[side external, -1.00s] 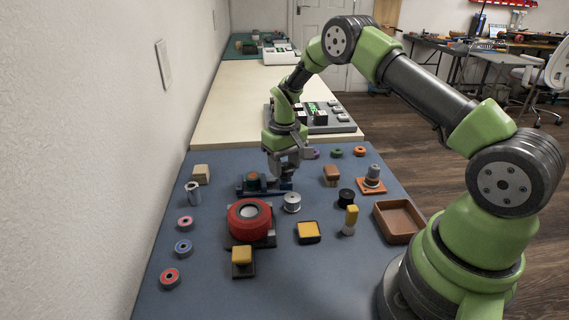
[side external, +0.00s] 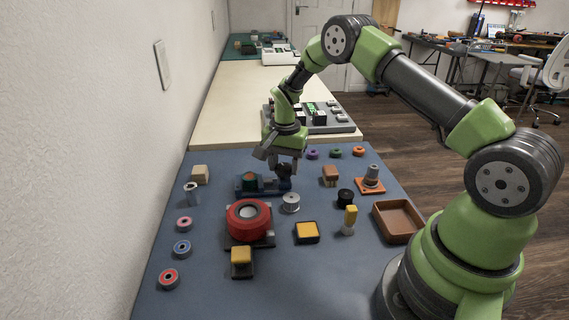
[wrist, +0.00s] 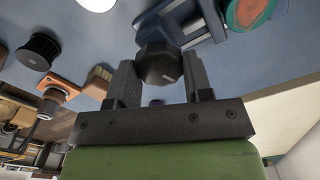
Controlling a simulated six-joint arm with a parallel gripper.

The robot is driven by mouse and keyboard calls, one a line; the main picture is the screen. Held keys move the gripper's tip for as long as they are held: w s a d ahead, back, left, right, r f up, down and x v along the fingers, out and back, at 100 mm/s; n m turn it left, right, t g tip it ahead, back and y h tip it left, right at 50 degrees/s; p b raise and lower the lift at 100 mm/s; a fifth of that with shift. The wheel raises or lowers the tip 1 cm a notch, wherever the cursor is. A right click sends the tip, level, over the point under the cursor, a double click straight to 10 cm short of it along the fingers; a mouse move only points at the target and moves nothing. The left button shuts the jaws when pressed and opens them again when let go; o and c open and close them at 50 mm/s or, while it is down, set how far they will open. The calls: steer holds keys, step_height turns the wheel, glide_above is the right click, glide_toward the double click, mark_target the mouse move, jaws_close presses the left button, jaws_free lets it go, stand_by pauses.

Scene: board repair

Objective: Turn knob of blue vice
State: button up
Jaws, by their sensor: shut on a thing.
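The blue vice (side external: 250,189) sits on the blue mat below my gripper, with a green and orange-red round piece between its jaws. In the wrist view its blue body (wrist: 178,22) shows at the top, with the round piece (wrist: 248,10) at the upper right. The vice's dark faceted knob (wrist: 158,65) is at its right end in the side view (side external: 284,171). My gripper (side external: 282,166) points down at the knob. In the wrist view my gripper (wrist: 160,75) has one finger on each side of the knob and is shut on it.
A silver spool (side external: 291,203) and a red round device (side external: 246,231) stand close in front of the vice. A brown block (side external: 330,176), a black pulley (side external: 345,198) and an orange-based part (side external: 371,180) lie to the right. A grey button panel (side external: 325,117) stands behind.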

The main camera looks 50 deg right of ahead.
mark_target(285, 166)
steer(key=shift+m, duration=1.3)
steer(key=o, duration=0.9)
steer(key=shift+r, duration=0.1)
step_height(285, 166, up, 9)
steer(key=shift+r, duration=0.45)
